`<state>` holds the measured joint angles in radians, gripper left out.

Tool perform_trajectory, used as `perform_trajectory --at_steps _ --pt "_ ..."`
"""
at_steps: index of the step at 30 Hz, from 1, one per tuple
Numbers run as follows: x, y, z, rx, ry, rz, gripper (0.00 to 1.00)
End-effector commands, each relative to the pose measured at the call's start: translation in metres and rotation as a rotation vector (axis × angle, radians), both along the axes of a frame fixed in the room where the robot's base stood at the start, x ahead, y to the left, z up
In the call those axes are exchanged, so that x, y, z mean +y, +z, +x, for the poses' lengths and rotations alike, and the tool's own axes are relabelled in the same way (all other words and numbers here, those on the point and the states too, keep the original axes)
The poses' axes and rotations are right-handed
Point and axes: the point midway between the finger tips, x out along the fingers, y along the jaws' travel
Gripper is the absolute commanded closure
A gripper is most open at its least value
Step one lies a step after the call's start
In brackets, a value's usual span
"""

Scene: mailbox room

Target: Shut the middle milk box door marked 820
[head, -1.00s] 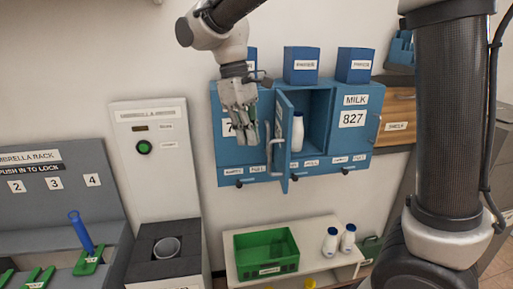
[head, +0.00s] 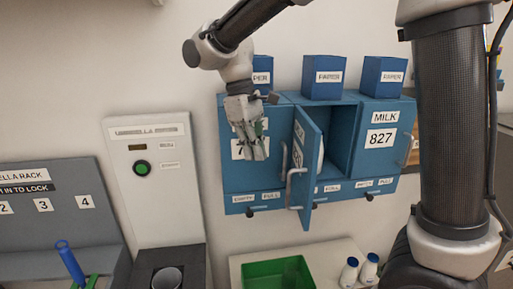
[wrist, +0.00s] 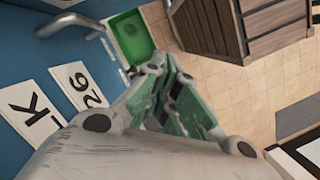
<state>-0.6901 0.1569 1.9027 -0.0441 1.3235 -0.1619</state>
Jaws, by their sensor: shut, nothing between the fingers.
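The middle milk box door (head: 307,165) stands open, swung outward and seen nearly edge-on. Its number cannot be read. Its silver handle (head: 291,187) faces left. Behind it is the open blue compartment (head: 342,135), where a sliver of a white bottle (head: 321,158) shows past the door. My gripper (head: 257,153) is shut and empty, pointing down in front of the left box, to the left of the open door and apart from it. My gripper also shows in the wrist view (wrist: 172,100), beside a label reading "26" (wrist: 82,85).
The right milk box door, marked 827 (head: 381,138), is closed. Blue paper boxes (head: 323,77) stand on top. Below are a green crate (head: 262,270) and two white bottles (head: 359,270) on a low bench. The umbrella machine (head: 157,190) is at the left.

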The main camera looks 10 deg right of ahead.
Motion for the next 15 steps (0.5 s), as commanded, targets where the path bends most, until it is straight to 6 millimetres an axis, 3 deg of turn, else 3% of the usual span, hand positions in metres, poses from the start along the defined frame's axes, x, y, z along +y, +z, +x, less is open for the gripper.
perform_trajectory --at_steps 9,15 --pt "-0.013 -0.067 -0.011 0.003 -0.001 -0.003 1.0" --pt "-0.035 -0.065 -0.03 -0.001 0.0 0.001 1.0"
